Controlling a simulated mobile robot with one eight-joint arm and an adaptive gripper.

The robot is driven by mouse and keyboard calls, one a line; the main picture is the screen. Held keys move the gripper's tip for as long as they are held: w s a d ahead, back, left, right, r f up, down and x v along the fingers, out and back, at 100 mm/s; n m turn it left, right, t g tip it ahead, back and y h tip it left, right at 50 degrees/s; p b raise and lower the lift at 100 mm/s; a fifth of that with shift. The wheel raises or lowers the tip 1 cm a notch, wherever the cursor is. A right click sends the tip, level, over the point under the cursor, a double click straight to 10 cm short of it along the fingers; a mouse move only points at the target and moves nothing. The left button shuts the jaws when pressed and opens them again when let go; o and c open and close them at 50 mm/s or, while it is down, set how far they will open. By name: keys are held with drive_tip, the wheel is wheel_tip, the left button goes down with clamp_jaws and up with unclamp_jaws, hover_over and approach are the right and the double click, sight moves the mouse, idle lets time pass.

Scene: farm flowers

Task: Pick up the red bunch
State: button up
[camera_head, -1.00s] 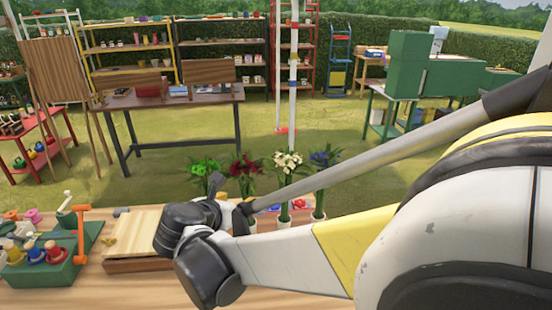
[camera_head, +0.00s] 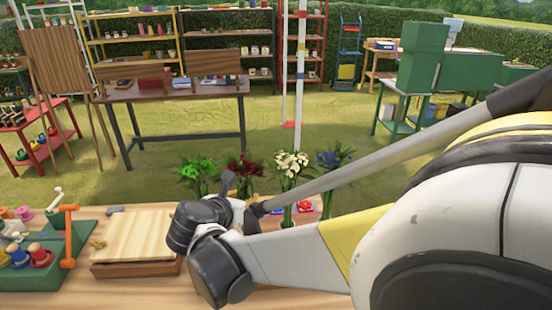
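The red bunch (camera_head: 245,168) stands upright with green stems behind the near table, between a green bunch (camera_head: 198,170) on its left and a white bunch (camera_head: 292,165) on its right. A blue bunch (camera_head: 335,157) is further right. My arm crosses in front and hides the lower parts of the red and white bunches. My gripper's fingers cannot be made out; the dark end part of my arm is in front of the red bunch, and whether it touches any stems cannot be told.
The near wooden table (camera_head: 130,291) holds a wooden box with a pale lid (camera_head: 137,235) and a green caddy (camera_head: 45,265) with colourful items at left. A dark-legged table (camera_head: 180,95) and shelves stand further back. Open grass lies between.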

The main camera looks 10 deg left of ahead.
clamp_jaws()
